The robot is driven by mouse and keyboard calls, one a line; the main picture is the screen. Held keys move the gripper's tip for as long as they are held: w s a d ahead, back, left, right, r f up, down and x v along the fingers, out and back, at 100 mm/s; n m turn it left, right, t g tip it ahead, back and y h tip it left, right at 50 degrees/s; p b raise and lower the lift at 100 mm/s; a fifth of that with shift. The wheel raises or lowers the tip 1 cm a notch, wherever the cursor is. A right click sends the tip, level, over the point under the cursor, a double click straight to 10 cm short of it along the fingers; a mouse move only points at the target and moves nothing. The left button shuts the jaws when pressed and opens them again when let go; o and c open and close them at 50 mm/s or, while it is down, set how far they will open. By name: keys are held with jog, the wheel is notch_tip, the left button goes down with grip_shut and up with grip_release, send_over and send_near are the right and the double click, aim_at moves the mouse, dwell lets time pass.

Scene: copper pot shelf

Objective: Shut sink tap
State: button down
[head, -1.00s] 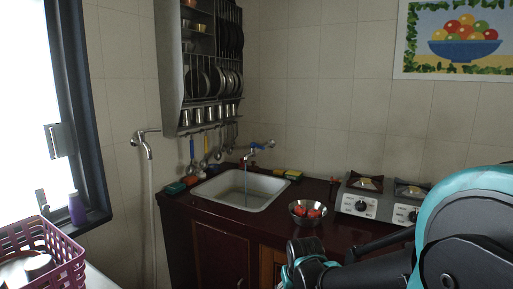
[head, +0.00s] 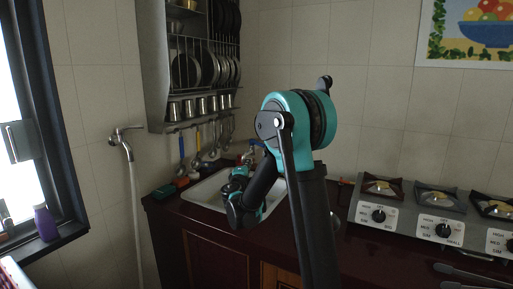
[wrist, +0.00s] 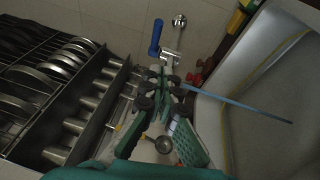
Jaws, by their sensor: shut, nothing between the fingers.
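The sink tap is on the wall above the sink. In the wrist view its blue handle (wrist: 155,38) and metal body (wrist: 174,38) are just beyond my fingertips. In the head view only a small part of the tap (head: 254,144) shows behind my arm. A thin bluish stream of water (wrist: 245,105) runs from near the fingertips toward the sink (wrist: 285,18). My gripper (wrist: 168,78) is shut and empty, close below the tap body; I cannot tell whether it touches. The gripper is over the sink in the head view (head: 240,172), partly hiding the basin.
A steel dish rack (head: 195,70) with plates and cups hangs left of the sink, with ladles (head: 197,160) below. A second wall tap (head: 122,136) is farther left. The stove (head: 420,215) stands right on the dark red counter (head: 200,215).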

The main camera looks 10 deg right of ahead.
jog(key=w+d+r, duration=0.1)
jog(key=w+d, duration=0.1)
jog(key=w, duration=0.4)
jog(key=w+d+r+n, duration=0.1)
jog(key=w+d, duration=0.2)
jog(key=w, duration=0.3)
jog(key=shift+w+r+t, duration=0.25)
jog(key=shift+w+t, duration=0.05)
jog(key=d, duration=0.1)
jog(key=w+d, duration=0.1)
jog(key=d, duration=0.2)
jog(key=shift+w+d, duration=0.2)
jog(key=shift+w, duration=0.05)
